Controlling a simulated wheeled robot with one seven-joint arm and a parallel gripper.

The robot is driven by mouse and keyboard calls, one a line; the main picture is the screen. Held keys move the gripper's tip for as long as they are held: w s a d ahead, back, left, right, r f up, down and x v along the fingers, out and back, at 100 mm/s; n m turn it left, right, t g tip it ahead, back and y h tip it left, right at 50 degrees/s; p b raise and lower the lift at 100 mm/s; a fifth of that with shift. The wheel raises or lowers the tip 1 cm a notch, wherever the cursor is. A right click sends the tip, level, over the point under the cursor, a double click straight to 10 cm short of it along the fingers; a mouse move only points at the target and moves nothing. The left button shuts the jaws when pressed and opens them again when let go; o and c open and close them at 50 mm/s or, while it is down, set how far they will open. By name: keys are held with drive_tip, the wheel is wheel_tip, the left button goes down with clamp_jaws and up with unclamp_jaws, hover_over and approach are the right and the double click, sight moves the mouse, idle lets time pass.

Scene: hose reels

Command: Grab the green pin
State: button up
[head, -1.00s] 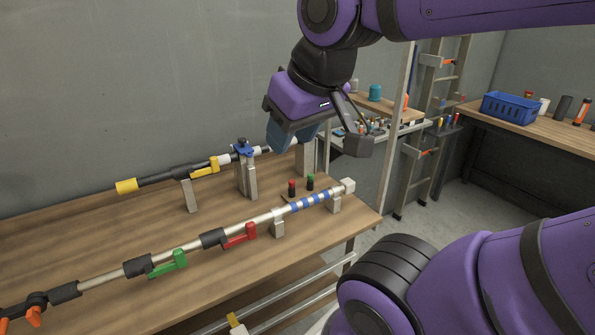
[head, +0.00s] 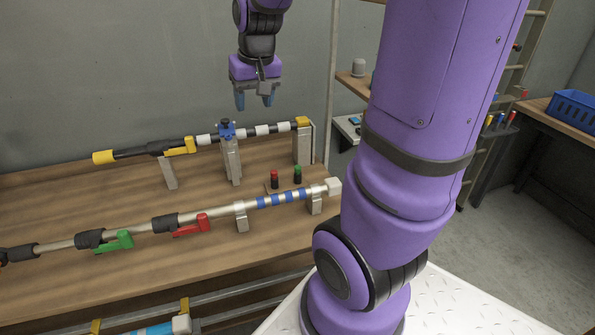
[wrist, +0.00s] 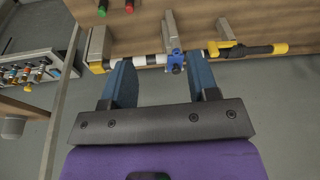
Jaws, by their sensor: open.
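The green pin (head: 297,174) stands upright on the wooden table, a short black peg with a green top. It also shows in the wrist view (wrist: 129,6), cut by the top edge. A similar red-topped pin (head: 274,179) stands just left of it. My gripper (head: 254,102) is open and empty, fingers pointing down, above the back of the table near the wall. It is higher than the green pin and apart from it. In the wrist view, my gripper (wrist: 163,78) has its two blue fingers spread wide with nothing between them.
A back pipe with yellow valve handle (head: 179,146) and blue clamp (head: 227,130) lies on grey posts below my gripper. A front pipe with green (head: 114,242) and red (head: 192,226) handles runs before the pins. A blue basket (head: 577,109) sits on the right bench.

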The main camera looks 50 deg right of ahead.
drive_tip(key=w+d+f+m+g, duration=0.1)
drive_tip(key=w+d+f+m, duration=0.25)
drive_tip(key=d+f, duration=0.65)
drive_tip(key=m+g, duration=0.1)
drive_tip(key=g, duration=0.1)
hover_over(298, 166)
wheel_tip(298, 166, down, 10)
wheel_tip(298, 166, down, 4)
drive_tip(key=shift+s+f, duration=0.1)
drive_tip(key=shift+w+f, duration=0.2)
drive_tip(key=shift+f, duration=2.9)
drive_tip(key=c, duration=1)
